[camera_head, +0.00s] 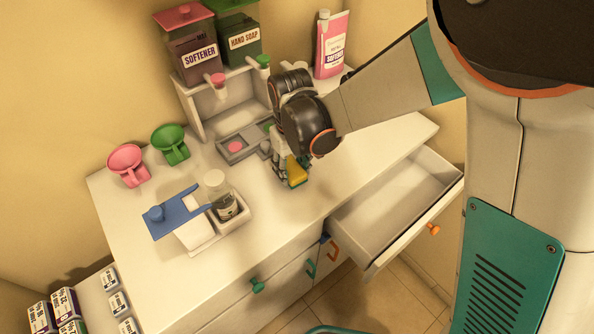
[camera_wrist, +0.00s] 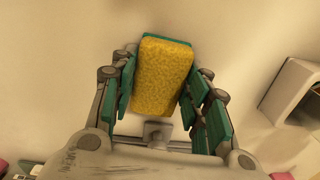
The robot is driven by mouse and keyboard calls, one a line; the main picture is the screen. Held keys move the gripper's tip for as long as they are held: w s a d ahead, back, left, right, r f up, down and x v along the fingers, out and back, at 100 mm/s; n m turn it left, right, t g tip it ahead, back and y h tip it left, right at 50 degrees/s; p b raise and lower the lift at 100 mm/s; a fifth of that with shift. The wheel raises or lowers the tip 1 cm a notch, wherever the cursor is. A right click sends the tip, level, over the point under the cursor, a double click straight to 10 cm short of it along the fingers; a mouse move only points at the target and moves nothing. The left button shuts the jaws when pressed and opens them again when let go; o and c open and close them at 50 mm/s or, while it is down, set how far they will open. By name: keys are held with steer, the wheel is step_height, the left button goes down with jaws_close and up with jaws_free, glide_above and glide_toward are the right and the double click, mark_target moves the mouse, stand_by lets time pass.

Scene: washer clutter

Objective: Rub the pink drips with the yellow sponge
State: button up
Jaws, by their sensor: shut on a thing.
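The yellow sponge (camera_head: 298,174), with a green backing, is in my gripper (camera_head: 288,170) over the white counter. In the wrist view the sponge (camera_wrist: 165,78) sits between the green-padded fingers of my gripper (camera_wrist: 162,88), which is shut on it. I cannot tell whether the sponge touches the counter. A round pink patch (camera_head: 235,147) shows in the grey two-part tray (camera_head: 238,156), left of my gripper. I cannot tell whether it is a drip. No other clear pink drips show; my arm hides part of the counter.
The softener dispenser (camera_head: 194,56) and hand soap dispenser (camera_head: 241,40) stand on a white stand. A pink bottle (camera_head: 330,45) is behind my arm. A white caddy (camera_head: 238,220) holds a bottle. A drawer (camera_head: 395,205) stands open at right.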

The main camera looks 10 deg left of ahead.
steer(key=shift+w+a, duration=1.3)
steer(key=shift+a, duration=0.25)
steer(key=shift+w+a+r, duration=0.1)
steer(key=shift+w+a, duration=0.25)
steer(key=shift+c, duration=0.8)
steer(key=shift+a, duration=0.1)
steer(key=shift+c, duration=0.9)
steer(key=shift+b, duration=0.3)
steer(key=shift+s, duration=0.1)
